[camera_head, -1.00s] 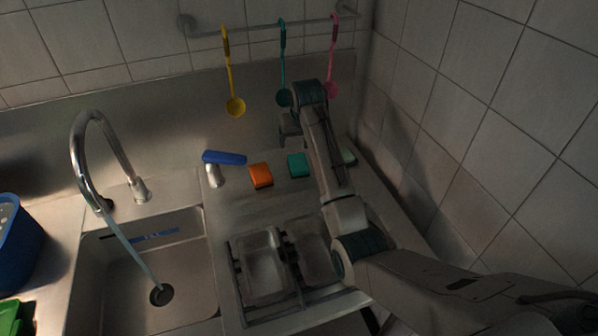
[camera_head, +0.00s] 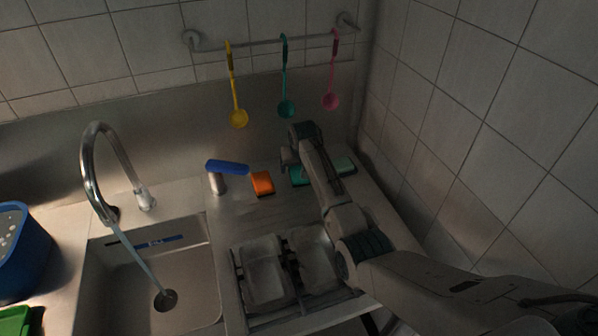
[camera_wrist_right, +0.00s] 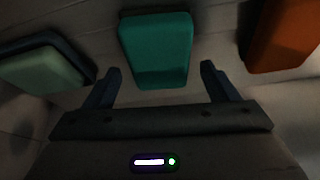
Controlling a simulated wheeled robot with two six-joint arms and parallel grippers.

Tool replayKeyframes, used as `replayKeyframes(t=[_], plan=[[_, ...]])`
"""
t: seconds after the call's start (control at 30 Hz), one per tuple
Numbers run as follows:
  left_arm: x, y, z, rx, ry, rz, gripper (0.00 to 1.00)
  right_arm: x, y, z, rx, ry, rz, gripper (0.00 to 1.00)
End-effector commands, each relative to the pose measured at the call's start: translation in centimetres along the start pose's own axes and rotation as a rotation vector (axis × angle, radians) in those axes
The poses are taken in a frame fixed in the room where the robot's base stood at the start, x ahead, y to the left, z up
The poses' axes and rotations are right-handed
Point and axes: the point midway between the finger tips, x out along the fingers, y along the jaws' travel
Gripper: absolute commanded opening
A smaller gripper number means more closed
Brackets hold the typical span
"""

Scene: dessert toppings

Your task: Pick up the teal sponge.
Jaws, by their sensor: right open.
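The teal sponge (camera_head: 298,178) lies on the metal counter behind the drying rack, partly hidden by my right arm. In the right wrist view the teal sponge (camera_wrist_right: 157,45) is upper centre, just ahead of the fingertips and roughly centred between them. My right gripper (camera_head: 290,160) is low over the counter by the sponge. In the right wrist view my right gripper (camera_wrist_right: 160,74) is open, with nothing held. Whether a finger touches the sponge cannot be told. My left gripper is not in view.
An orange sponge (camera_head: 262,183) lies left of the teal one, and a pale green sponge (camera_head: 344,165) lies right. A metal post with a blue top (camera_head: 227,167) stands farther left. Drying rack trays (camera_head: 263,270) are in front. Ladles (camera_head: 286,108) hang behind; a tiled wall is at right.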

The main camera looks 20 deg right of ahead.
Motion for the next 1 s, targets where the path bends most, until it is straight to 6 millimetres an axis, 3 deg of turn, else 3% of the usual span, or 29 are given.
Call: replayKeyframes(t=[0.27, 0.53, 1.0], plan=[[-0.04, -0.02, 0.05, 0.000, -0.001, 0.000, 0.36, 0.36, -0.01, 0.00, 0.000, 0.001, 0.000, 0.80], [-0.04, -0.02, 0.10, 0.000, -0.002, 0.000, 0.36, 0.34, -0.02, 0.02, 0.000, 0.000, 0.000, 0.32], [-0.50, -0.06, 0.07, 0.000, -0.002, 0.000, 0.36, -0.08, 0.06, -0.21, 0.001, 0.000, 0.000, 0.32]])
